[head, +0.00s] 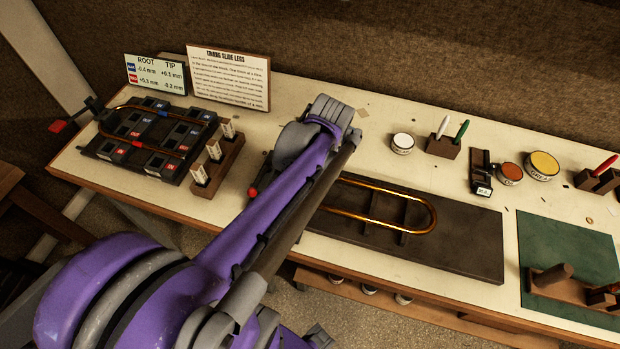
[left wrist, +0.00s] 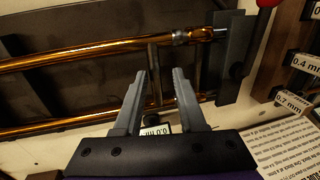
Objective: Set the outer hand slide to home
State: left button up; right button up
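The outer hand slide (head: 420,232), a long brass U, lies flat on a dark board (head: 470,257) in the head view, its bow at the right. My left arm covers its other end. In the left wrist view its two brass tubes (left wrist: 70,57) run across, with a cross brace between them and a dark upright block (left wrist: 232,60) at the right. My left gripper (left wrist: 160,74) is open over the lower tube and brace, with nothing clearly held. A small tag marked 0.0 (left wrist: 155,128) shows between its fingers. In the head view its fingers are hidden behind my arm. My right gripper cannot be made out.
A dark fixture (head: 95,148) with another brass slide stands at the left, beside a labelled gauge stand (head: 228,168). Sign cards (head: 229,77) stand behind. Tins (head: 541,165), brush holders and a green mat (head: 560,235) are at the right. The cream bench between is mostly clear.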

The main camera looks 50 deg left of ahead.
pick_arm(q)
jog(key=shift+o, duration=0.2)
jog(key=shift+d+r, duration=0.1)
jog(key=shift+r, duration=0.25)
jog(key=v, duration=1)
jog(key=shift+p, duration=0.4)
